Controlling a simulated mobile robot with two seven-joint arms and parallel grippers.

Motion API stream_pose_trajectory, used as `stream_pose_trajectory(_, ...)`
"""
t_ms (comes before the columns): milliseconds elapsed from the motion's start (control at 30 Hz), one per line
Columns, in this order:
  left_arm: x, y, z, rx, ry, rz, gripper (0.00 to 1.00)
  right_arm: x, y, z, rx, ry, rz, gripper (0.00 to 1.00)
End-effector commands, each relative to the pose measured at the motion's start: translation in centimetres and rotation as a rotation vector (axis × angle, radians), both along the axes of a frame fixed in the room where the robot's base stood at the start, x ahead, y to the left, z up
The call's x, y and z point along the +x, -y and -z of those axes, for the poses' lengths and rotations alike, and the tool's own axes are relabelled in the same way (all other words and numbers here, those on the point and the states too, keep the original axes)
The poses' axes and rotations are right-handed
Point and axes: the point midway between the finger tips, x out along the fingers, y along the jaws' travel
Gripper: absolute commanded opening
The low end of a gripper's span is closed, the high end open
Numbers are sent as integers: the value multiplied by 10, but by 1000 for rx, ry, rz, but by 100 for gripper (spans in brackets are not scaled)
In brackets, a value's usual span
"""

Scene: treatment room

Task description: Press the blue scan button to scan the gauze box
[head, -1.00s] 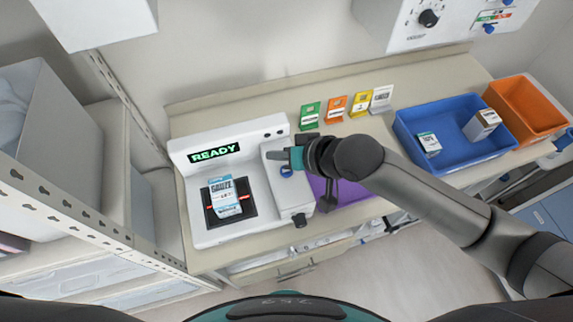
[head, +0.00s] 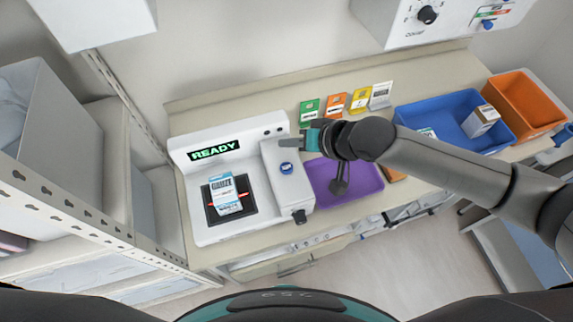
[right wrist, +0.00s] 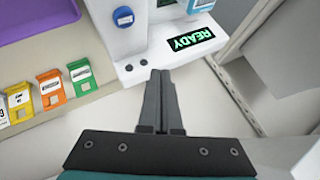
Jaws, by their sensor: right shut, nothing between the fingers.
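The white scanner (head: 260,209) stands on the counter, and its display (head: 214,149) reads READY in green. The gauze box (head: 225,192), white and blue, lies on the black scan pad (head: 246,207) with a red line across it. The blue scan button (head: 287,168) is on the scanner's raised right block, and it also shows in the right wrist view (right wrist: 123,16). My right gripper (head: 290,142) is shut and empty, behind the button in the head view and apart from it. In the right wrist view its fingertips (right wrist: 160,75) point toward the scanner's back edge. My left gripper is out of view.
A purple tray (head: 357,197) sits right of the scanner, partly under my right arm. Colored cards, including a green one (head: 309,112), stand along the back. A blue bin (head: 408,115) and an orange bin (head: 532,118) are at the right.

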Motion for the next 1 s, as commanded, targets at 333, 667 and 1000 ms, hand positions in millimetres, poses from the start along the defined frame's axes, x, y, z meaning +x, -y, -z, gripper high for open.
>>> stream_pose_trajectory(333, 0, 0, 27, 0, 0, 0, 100, 0, 0, 47, -2, 2, -3, 0)
stream_pose_trajectory(667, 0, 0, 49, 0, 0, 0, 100, 0, 0, 75, 0, 1, -1, 0)
stream_pose_trajectory(1000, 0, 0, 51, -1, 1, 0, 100, 0, 0, 81, 0, 1, -1, 0)
